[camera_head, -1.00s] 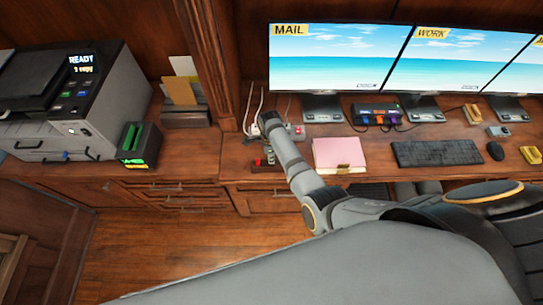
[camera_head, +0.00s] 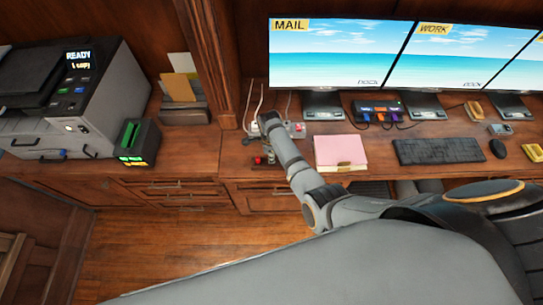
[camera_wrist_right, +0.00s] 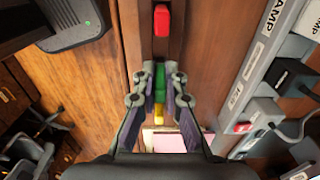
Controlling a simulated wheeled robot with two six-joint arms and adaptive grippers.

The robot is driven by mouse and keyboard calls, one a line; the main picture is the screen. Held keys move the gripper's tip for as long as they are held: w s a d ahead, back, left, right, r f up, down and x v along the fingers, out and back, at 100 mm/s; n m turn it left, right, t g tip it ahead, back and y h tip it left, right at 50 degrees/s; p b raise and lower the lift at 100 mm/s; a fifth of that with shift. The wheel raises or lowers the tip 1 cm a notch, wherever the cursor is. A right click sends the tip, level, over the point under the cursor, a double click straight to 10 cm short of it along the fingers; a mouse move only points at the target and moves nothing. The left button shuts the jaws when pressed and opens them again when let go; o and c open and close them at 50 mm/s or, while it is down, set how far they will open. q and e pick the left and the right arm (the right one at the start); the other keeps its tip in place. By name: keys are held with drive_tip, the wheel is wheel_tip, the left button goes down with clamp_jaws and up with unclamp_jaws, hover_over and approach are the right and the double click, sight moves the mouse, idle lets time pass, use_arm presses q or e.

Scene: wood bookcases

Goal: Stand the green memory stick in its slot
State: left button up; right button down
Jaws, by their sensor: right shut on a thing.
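In the right wrist view my right gripper (camera_wrist_right: 160,98) is shut on the green memory stick (camera_wrist_right: 160,75). The stick is in line with a dark wooden holder, between a red stick (camera_wrist_right: 161,20) and a yellow stick (camera_wrist_right: 158,114). I cannot tell whether its lower end is inside a slot or just above it. In the head view the holder (camera_head: 262,166) is at the desk's front edge, left of the pink notebook, with the red stick (camera_head: 258,160) showing. My right forearm hides most of the gripper there. My left gripper is not in view.
A power strip (camera_head: 297,130) with plugs and cables lies just behind the holder; it is close on the right in the wrist view (camera_wrist_right: 250,85). A pink notebook (camera_head: 340,152) lies to the right.

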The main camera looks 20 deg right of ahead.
drive_tip(key=shift+f+b, duration=0.45)
drive_tip(key=shift+f, duration=0.25)
drive_tip(key=c, duration=1.3)
unclamp_jaws()
drive_tip(key=shift+c, duration=0.2)
